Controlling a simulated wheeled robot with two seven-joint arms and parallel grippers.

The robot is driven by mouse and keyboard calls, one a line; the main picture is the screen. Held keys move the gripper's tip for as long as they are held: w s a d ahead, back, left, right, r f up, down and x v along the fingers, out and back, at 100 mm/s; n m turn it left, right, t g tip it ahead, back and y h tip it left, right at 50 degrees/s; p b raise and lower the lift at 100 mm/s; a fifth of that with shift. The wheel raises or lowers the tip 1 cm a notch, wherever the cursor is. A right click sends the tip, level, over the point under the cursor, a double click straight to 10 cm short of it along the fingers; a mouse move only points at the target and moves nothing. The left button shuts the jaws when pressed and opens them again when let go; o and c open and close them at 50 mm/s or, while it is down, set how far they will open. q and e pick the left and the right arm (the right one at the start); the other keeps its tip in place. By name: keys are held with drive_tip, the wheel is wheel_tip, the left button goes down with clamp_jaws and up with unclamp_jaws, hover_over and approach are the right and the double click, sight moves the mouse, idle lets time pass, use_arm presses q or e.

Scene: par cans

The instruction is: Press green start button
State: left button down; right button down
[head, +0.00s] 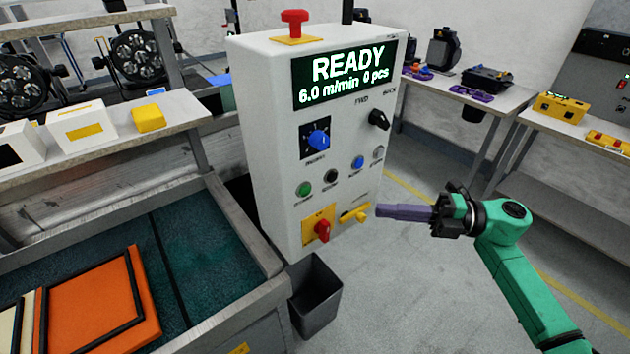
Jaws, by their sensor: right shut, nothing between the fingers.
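The green start button (304,189) is a small round button on the lower left of the front of a white control box (280,130). A display (345,75) at the box's top reads READY, 6.0 m/min, 0 pcs. My right gripper (380,211) reaches in from the right, its fingers shut and empty, pointing left toward the box. Its tips appear to the right of the button and slightly lower, apart from it. My left gripper is not in view.
A black button (331,177), a blue button (357,162), a blue knob (319,139) and a red-and-yellow switch (322,231) share the panel. A red mushroom button (294,22) tops the box. A dark bin (316,298) stands below. Floor between box and right-hand tables is clear.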

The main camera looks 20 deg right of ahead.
drive_tip(key=p, duration=0.4)
approach(302, 195)
drive_tip(key=s+a, duration=0.2)
drive_tip(key=a, duration=0.2)
drive_tip(key=w, duration=0.2)
drive_tip(key=w+a+p, duration=0.1)
drive_tip(key=w, duration=0.1)
drive_tip(key=shift+w+a, duration=0.15)
drive_tip(key=shift+w, duration=0.05)
drive_tip(key=shift+s, duration=0.1)
